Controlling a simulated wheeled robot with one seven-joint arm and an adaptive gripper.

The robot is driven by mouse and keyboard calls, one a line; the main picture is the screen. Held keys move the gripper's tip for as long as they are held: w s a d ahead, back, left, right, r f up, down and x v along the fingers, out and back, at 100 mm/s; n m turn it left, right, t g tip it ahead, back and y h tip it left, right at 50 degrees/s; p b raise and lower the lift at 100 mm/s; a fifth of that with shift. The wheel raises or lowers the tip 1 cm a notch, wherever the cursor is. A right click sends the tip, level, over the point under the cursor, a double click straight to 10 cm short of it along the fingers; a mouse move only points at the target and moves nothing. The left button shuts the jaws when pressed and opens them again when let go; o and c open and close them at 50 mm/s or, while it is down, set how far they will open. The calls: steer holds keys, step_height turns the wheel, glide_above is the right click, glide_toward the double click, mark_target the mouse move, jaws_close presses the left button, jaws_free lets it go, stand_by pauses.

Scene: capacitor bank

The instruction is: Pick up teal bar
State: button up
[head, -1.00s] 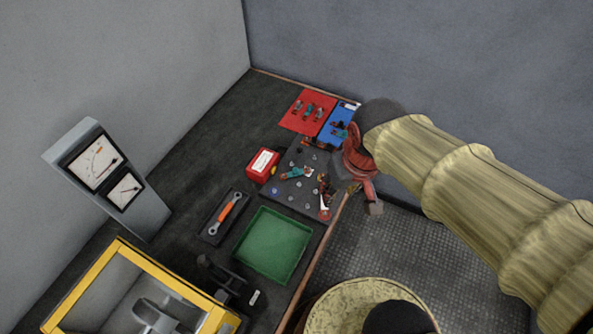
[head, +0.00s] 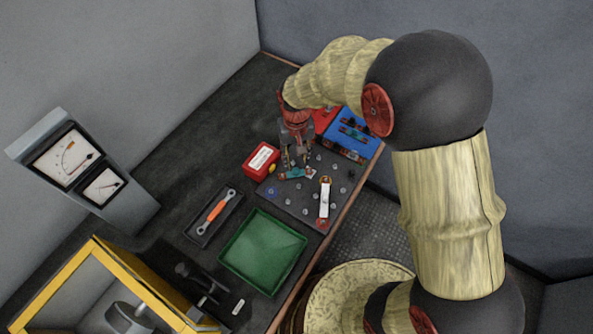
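A teal bar (head: 296,174) with metal ends lies on the dark studded board (head: 330,170), near its left side. My gripper (head: 298,164) points down just above and behind this bar. Its two fingers are apart, one to each side, and I see nothing between them. I cannot tell whether the fingertips touch the bar. More teal pieces (head: 351,132) lie in the blue tray (head: 365,147) at the back right.
A red mat (head: 324,117) is mostly hidden behind my arm. A white bar (head: 324,198) stands out on the board's right. A red box (head: 261,160), a wrench tray (head: 213,215), a green tray (head: 262,252) and a yellow-framed case (head: 120,262) are near. The back-left bench is clear.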

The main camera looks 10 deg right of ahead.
mark_target(296, 168)
step_height(296, 168, down, 6)
steer(key=b, duration=0.2)
steer(key=shift+a+f+b, duration=0.1)
steer(key=shift+b, duration=0.3)
steer(key=shift+c, duration=1.1)
jaws_close()
